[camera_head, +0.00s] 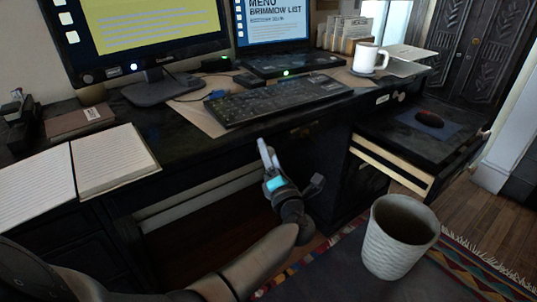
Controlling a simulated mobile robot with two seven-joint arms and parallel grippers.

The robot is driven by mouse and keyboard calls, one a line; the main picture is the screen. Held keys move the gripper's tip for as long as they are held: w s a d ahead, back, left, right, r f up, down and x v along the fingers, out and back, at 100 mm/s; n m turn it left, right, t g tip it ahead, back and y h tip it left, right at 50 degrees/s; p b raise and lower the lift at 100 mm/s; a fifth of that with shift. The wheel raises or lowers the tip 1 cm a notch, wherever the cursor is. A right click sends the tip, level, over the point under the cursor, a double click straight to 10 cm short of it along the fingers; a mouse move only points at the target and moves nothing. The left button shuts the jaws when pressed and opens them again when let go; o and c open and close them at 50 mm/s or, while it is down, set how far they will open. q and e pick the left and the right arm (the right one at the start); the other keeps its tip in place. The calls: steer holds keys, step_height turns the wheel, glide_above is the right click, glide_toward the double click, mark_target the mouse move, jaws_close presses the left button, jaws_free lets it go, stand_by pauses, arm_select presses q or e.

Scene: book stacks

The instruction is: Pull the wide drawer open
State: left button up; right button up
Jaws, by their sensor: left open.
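The wide drawer (215,160) is the dark front under the middle of the black desk top, below the keyboard. It looks shut, flush with the desk. A small brassy fitting (303,130) shows faintly on its right part. My left gripper (265,149) is in front of this drawer front, with its pale fingers pointing up and away toward it. The gripper is open and nothing shows between its fingers. Whether the fingertips touch the front I cannot tell. My right gripper is out of view.
A white woven bin (399,240) stands in front on the rug. The keyboard (277,99), monitor, laptop and mug (367,58) are on the desk top. Dark open space lies beneath.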

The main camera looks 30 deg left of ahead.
arm_select(q)
steer(key=shift+c, duration=0.4)
jaws_close()
stand_by(1.1)
